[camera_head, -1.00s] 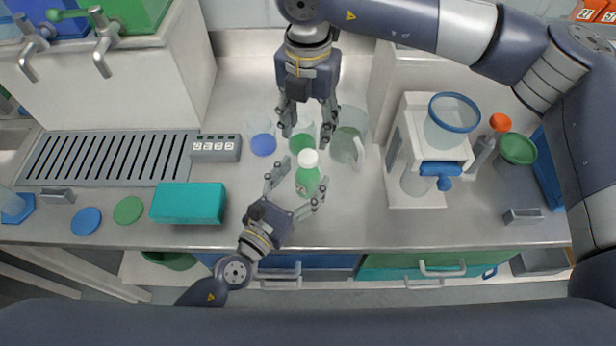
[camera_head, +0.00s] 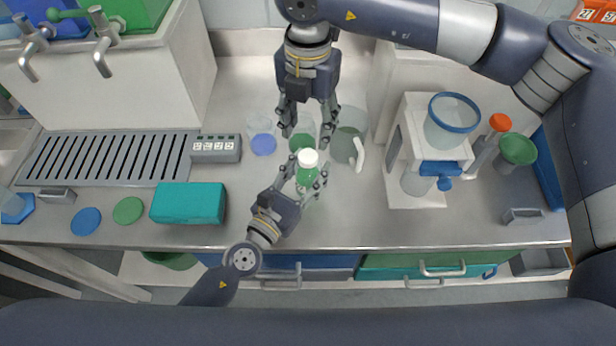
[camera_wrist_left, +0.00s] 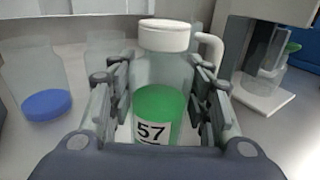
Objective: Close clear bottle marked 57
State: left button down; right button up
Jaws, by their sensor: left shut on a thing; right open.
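The clear bottle marked 57 (camera_wrist_left: 158,95) stands upright between the fingers of my left gripper in the left wrist view, with green liquid inside and its label facing the camera. A white cap (camera_wrist_left: 165,35) sits on its top. In the head view the bottle (camera_head: 306,177) stands on the counter and its white cap (camera_head: 308,158) shows from above. My left gripper (camera_head: 308,178) is shut on the bottle's sides. My right gripper (camera_head: 308,128) is open, pointing down just behind the bottle, and touches nothing that I can see.
A beaker with blue liquid (camera_head: 263,145) and a jug (camera_head: 347,146) with green liquid stand close by; another green-filled vessel (camera_head: 300,143) is partly behind my right gripper. A teal box (camera_head: 187,203) lies left. A filter device (camera_head: 412,150) stands right.

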jog(key=n, duration=1)
jog(key=shift+n, duration=0.3)
jog(key=n, duration=2.9)
jog(key=shift+n, duration=0.4)
